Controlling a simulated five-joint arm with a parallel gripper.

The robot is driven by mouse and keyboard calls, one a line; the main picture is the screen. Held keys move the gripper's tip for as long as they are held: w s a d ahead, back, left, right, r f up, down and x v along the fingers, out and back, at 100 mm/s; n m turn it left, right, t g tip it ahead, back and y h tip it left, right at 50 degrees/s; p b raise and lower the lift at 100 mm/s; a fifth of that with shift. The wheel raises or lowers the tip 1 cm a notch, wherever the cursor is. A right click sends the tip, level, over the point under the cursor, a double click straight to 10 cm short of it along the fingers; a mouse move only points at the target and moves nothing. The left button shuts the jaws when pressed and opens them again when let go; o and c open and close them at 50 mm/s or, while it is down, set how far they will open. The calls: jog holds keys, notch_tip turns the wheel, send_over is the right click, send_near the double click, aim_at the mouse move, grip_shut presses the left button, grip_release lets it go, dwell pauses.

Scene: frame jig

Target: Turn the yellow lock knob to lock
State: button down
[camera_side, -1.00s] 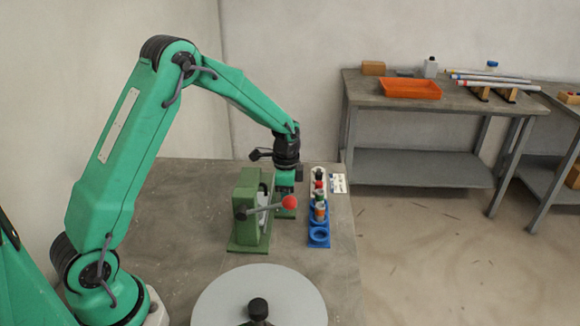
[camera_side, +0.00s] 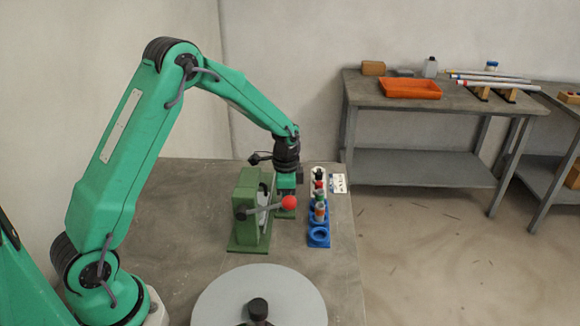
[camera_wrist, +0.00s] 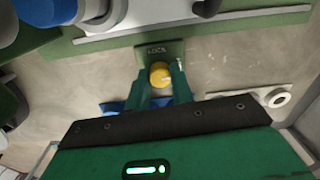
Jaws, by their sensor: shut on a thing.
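The yellow lock knob (camera_wrist: 161,74) shows in the wrist view, just below a green plate marked LOCK (camera_wrist: 158,50). My gripper (camera_wrist: 162,82) has its two green fingers on either side of the knob and is shut on it. A pale pointer mark shows near the knob's right side; how far the knob is turned is hard to tell. In the side view my gripper (camera_side: 285,190) points down behind the green jig (camera_side: 247,212). The knob is hidden there.
A lever with a red ball (camera_side: 288,202) sticks out of the jig toward the right. A blue rack (camera_side: 319,237) with several coloured parts stands close to the right of it. A grey round table (camera_side: 225,300) is in front. An orange tray (camera_side: 410,89) lies on the back bench.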

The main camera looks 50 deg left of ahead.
jog(key=shift+n, duration=1.1)
jog(key=c, duration=1.2)
grip_release()
jog(key=shift+r, duration=0.15)
jog(key=shift+r, duration=3.8)
